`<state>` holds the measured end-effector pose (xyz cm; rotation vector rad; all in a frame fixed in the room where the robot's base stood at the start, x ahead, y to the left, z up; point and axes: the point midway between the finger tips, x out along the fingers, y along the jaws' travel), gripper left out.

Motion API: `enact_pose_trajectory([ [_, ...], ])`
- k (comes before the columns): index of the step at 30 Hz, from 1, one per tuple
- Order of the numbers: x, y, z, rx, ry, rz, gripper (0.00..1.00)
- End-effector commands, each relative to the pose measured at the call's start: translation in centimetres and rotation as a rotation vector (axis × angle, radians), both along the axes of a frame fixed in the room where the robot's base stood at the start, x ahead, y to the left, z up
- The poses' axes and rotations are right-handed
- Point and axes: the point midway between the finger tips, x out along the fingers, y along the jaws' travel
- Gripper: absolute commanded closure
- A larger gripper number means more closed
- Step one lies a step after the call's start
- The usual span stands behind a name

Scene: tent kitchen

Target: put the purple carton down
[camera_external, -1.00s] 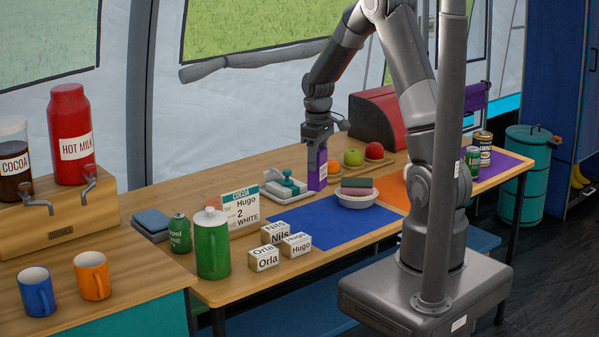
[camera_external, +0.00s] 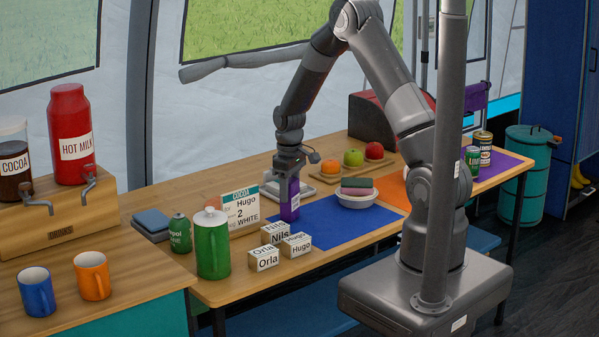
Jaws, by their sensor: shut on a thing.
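The purple carton (camera_external: 290,208) is upright with a white label on its side. My gripper (camera_external: 289,178) is shut on its upper part from above. The carton is at the left end of the blue mat (camera_external: 345,226), just right of the cocoa order card (camera_external: 241,209). Its bottom is at or very near the mat or table; I cannot tell whether it touches.
Small name blocks (camera_external: 264,257) and a green jug (camera_external: 212,245) stand in front and to the left. A bowl with sponges (camera_external: 355,198) sits at the mat's back right. A white tray (camera_external: 306,189) is behind the carton. The mat's middle is clear.

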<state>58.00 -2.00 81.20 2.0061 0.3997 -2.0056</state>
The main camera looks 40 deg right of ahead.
Motion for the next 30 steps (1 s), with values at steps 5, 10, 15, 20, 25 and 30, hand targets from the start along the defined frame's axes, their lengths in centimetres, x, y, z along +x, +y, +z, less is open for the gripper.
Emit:
enact_pose_trajectory([
  [5, 0.0, 0.0, -0.3, 0.0, 0.0, 0.0, 0.83],
  [10, 0.0, 0.0, -0.3, 0.0, 0.0, 0.0, 0.42],
  [15, 0.0, 0.0, -0.3, 0.0, 0.0, 0.0, 0.33],
  [20, 0.0, 0.0, -0.2, 0.0, 0.0, 0.0, 0.33],
  [25, 0.1, 0.0, 1.0, 0.0, -0.003, 0.0, 0.33],
  [30, 0.1, 0.0, 4.4, 0.0, -0.005, 0.0, 0.33],
])
